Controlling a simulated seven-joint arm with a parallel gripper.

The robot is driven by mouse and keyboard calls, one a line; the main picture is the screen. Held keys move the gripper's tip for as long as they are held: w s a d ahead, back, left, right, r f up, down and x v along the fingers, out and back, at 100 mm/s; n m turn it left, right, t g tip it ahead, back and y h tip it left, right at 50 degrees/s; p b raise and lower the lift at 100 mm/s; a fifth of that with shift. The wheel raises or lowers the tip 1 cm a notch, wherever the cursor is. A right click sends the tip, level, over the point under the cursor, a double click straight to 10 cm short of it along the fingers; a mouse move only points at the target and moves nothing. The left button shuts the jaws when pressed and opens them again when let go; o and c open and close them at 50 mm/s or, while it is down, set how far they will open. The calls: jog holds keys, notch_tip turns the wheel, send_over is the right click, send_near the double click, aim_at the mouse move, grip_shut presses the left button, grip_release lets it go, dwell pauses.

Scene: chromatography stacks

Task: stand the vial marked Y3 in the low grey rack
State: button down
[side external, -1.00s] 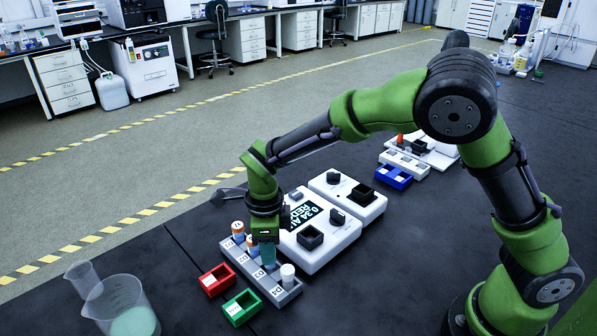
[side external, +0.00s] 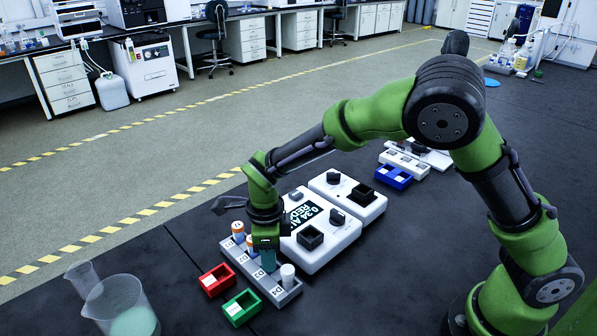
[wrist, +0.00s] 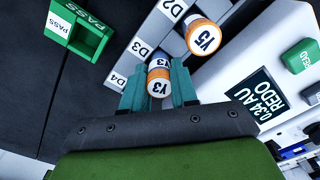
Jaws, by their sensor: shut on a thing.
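The vial marked Y3 (wrist: 160,87) has an orange-rimmed cap and shows between my gripper's teal fingers in the wrist view. My gripper (side external: 268,262) is shut on it, upright at the D3 position of the low grey rack (side external: 254,272). The fingers hide most of the vial in the side view, and I cannot tell whether its base is seated. The rack's labels D2, D3 and D4 show in the wrist view. The vial marked Y5 (wrist: 203,38) stands by D2.
A white instrument (side external: 325,258) reading "0.34 AU REDO" stands close right of the rack. A red tray (side external: 217,281) and a green tray (side external: 242,307) sit at its left. Beakers (side external: 120,308) stand at front left. A blue tray (side external: 394,178) lies farther back.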

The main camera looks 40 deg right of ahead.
jog(key=shift+f, duration=0.15)
jog(key=c, duration=0.8)
grip_release()
jog(key=shift+r, duration=4)
